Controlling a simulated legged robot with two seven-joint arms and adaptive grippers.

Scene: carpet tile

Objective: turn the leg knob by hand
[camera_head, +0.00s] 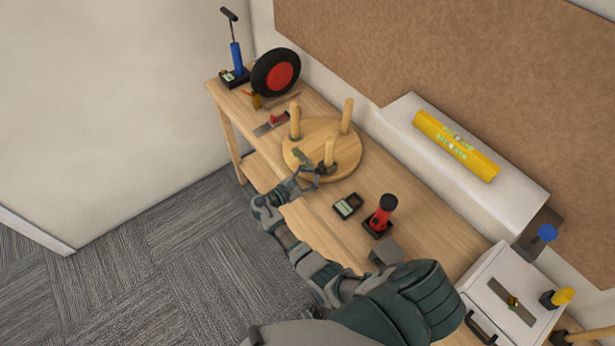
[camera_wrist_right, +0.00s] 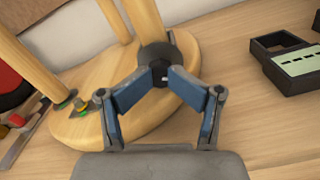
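A round wooden stool top (camera_head: 300,160) lies on the workbench with its wooden legs pointing up. It also shows in the right wrist view (camera_wrist_right: 120,113). The nearest leg (camera_head: 329,151) has a dark round knob (camera_wrist_right: 157,58) at its base. My right gripper (camera_head: 318,170) reaches over the near edge of the stool top. In the right wrist view its two blue-padded fingers (camera_wrist_right: 161,76) lean inward, one on each side of the knob's near face, with their tips close to it. Whether the tips touch the knob is unclear. My left gripper is not in view.
A dark device with a screen (camera_head: 347,206) and a red and black tool (camera_head: 381,215) stand right of the stool. A black wheel with a red hub (camera_head: 275,73) and a blue pump (camera_head: 235,58) stand at the far end. A yellow package (camera_head: 456,146) lies on a white ledge.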

